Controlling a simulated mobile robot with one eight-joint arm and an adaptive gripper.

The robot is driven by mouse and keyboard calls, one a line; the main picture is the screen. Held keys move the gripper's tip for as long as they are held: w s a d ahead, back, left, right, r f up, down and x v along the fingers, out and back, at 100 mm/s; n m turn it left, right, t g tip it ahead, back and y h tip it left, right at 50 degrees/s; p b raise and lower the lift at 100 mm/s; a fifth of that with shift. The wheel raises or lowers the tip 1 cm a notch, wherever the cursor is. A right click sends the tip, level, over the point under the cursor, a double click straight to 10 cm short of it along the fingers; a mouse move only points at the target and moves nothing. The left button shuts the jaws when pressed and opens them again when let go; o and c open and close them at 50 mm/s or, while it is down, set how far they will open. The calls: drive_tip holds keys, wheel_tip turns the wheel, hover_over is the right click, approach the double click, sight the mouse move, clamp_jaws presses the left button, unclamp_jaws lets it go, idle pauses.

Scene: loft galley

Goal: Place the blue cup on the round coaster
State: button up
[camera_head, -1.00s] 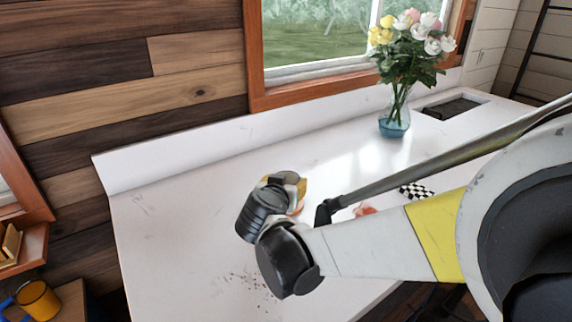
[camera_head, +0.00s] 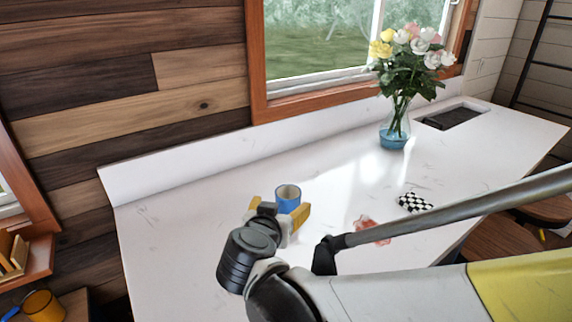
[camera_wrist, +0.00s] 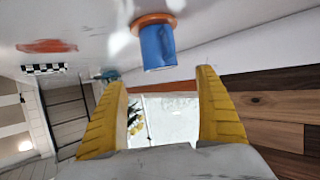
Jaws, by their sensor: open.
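The blue cup (camera_head: 288,204) stands upright on the white counter, its open rim showing in the head view. The wrist view sees it upside down, where the cup (camera_wrist: 157,47) has an orange-brown round disc (camera_wrist: 152,19), seemingly the coaster, at its base. The disc is hidden in the head view. My gripper (camera_head: 281,212) is open with its yellow fingers near the cup. In the wrist view the cup lies just beyond the gap between the fingertips (camera_wrist: 161,78), with clear space to both fingers.
A reddish flat item (camera_head: 371,229) and a black-and-white checkered item (camera_head: 414,202) lie right of the cup. A glass vase of flowers (camera_head: 394,137) stands farther back. The raised back edge (camera_head: 200,151) runs behind. The counter's left part is bare.

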drive_tip(key=s+d+g, duration=0.2)
drive_tip(key=s+d, duration=0.2)
drive_tip(key=d, duration=0.3)
drive_tip(key=s+d+g, duration=0.2)
drive_tip(key=s+d, duration=0.1)
drive_tip(key=d, duration=0.4)
drive_tip(key=s+d+f+n+g+y, duration=0.2)
drive_tip(key=s+d, duration=0.4)
drive_tip(key=s, duration=0.5)
drive_tip(key=shift+s+d+f+y, duration=0.15)
drive_tip(key=shift+s+d+y, duration=0.05)
drive_tip(key=shift+s+y, duration=0.1)
